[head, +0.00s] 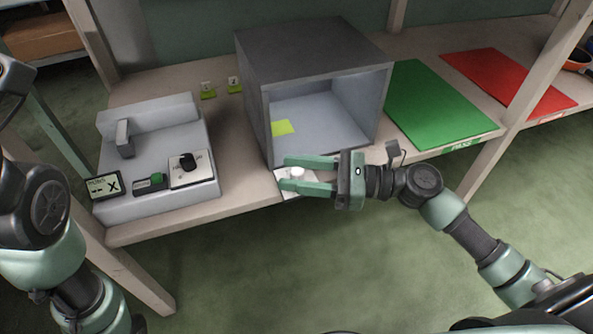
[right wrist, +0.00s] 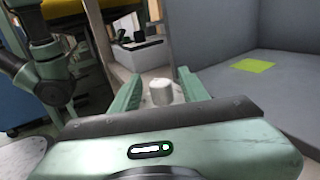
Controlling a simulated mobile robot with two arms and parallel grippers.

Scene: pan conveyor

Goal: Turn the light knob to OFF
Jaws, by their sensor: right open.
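A small white knob (head: 297,172) sits on a light plate (head: 284,193) at the front edge of the bench, below the grey box. It also shows in the right wrist view as a white cylinder (right wrist: 161,92). My right gripper (head: 280,176) is open, with one green finger on each side of the knob. I cannot tell whether the fingers touch it. The plate's markings are mostly hidden by the fingers. My left arm is at the left edge of the head view, and its gripper is not visible.
An open grey box (head: 310,50) with a yellow-green note (head: 283,127) inside stands behind the knob. A grey machine (head: 160,152) with a black knob (head: 187,161) and small display (head: 104,187) is at left. Green (head: 440,105) and red (head: 505,75) mats lie at right.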

